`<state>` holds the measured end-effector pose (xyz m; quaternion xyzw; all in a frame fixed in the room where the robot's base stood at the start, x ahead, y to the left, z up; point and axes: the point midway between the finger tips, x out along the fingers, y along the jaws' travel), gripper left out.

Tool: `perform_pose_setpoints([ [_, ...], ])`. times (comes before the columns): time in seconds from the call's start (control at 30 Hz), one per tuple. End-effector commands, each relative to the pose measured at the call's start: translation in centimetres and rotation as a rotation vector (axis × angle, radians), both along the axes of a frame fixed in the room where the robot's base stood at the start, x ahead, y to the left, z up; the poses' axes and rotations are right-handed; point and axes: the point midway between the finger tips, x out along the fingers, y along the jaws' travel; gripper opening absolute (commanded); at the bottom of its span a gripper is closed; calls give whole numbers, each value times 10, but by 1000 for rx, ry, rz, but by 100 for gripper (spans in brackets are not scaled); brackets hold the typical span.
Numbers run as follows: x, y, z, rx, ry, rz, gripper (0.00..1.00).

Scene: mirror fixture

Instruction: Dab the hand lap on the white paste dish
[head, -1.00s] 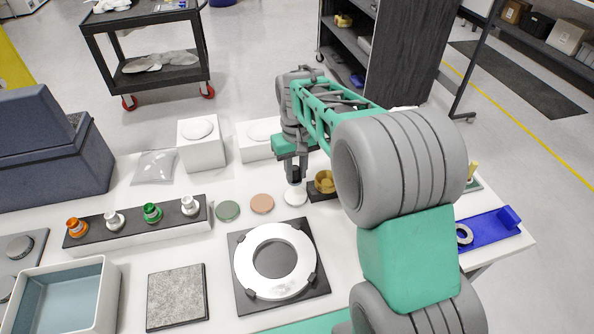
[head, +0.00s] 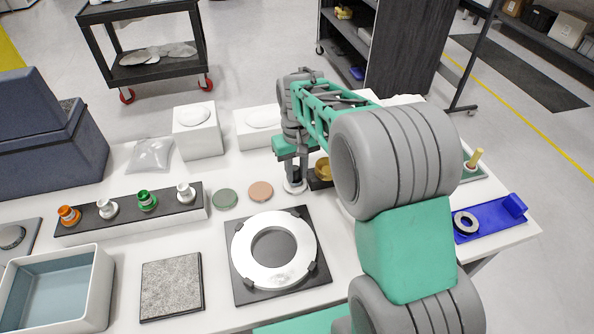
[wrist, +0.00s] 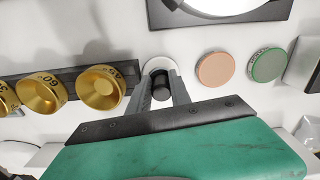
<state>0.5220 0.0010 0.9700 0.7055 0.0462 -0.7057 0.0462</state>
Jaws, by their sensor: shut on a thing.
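The white paste dish (head: 300,190) is a small white disc on the table, at the right end of a row with the pink dish (head: 261,191) and the green dish (head: 225,199). My gripper (head: 294,178) points down right over it and covers most of it. The gripper is shut on the hand lap (wrist: 161,88), a dark cylinder between the fingers in the wrist view. There the white dish (wrist: 153,65) shows as a pale rim just around and beyond the lap. I cannot tell whether the lap touches the paste.
Brass cups (wrist: 101,88) stand on a dark rack close beside the gripper. A ring-shaped mirror fixture (head: 307,243) lies in front. A strip with coloured-cap bottles (head: 147,201) is at left, a blue tray (head: 490,223) at right. White blocks (head: 197,139) stand behind.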

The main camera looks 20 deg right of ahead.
Motion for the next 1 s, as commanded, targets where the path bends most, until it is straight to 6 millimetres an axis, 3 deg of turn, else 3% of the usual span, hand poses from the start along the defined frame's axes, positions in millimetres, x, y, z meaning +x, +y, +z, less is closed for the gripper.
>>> perform_pose_setpoints([
  [1.0,0,0,-10,0,-1,0,0],
])
